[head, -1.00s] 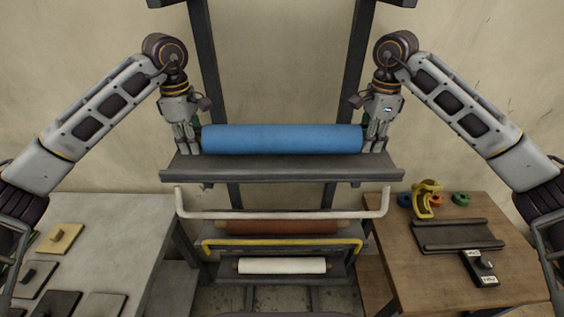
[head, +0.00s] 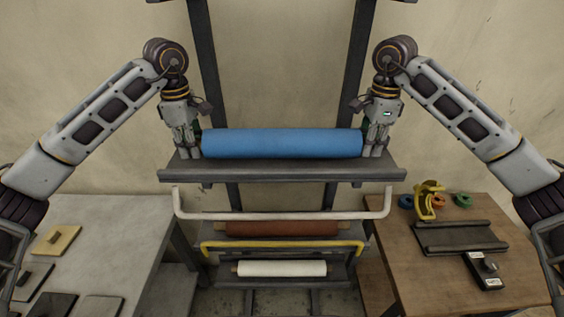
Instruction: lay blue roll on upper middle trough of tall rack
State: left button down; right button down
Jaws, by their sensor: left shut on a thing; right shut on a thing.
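The blue roll (head: 282,143) lies level along a grey trough (head: 282,174) of the tall rack (head: 203,60), low against it; whether it bears on the trough is hard to tell. My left gripper (head: 188,150) is shut on the roll's left end. My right gripper (head: 375,150) is shut on its right end. The fingers hide both ends of the roll.
Below are a white bar (head: 282,216), a brown roll (head: 282,229), a yellow bar (head: 282,252) and a white roll (head: 282,268). A grey table (head: 125,235) stands left. A wooden table (head: 400,265) at right holds a dark cradle (head: 460,237) and a yellow tape dispenser (head: 427,202).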

pick_arm(q)
jog(key=shift+f+b, duration=0.65)
jog(key=shift+b, duration=0.05)
pick_arm(e)
jog(key=shift+f, duration=0.65)
pick_arm(q)
jog(key=c, duration=1.4)
grip_release()
jog(key=shift+c, duration=0.2)
pick_arm(e)
jog(key=c, duration=1.4)
grip_release()
pick_arm(q)
jog(key=shift+o, duration=1.4)
jog(key=shift+s, duration=0.15)
pick_arm(e)
jog(key=shift+o, duration=1.2)
jog(key=shift+s, duration=0.15)
pick_arm(q)
jog(key=shift+r, duration=0.1)
jog(key=shift+r, duration=3.6)
pick_arm(e)
jog(key=shift+r, duration=0.15)
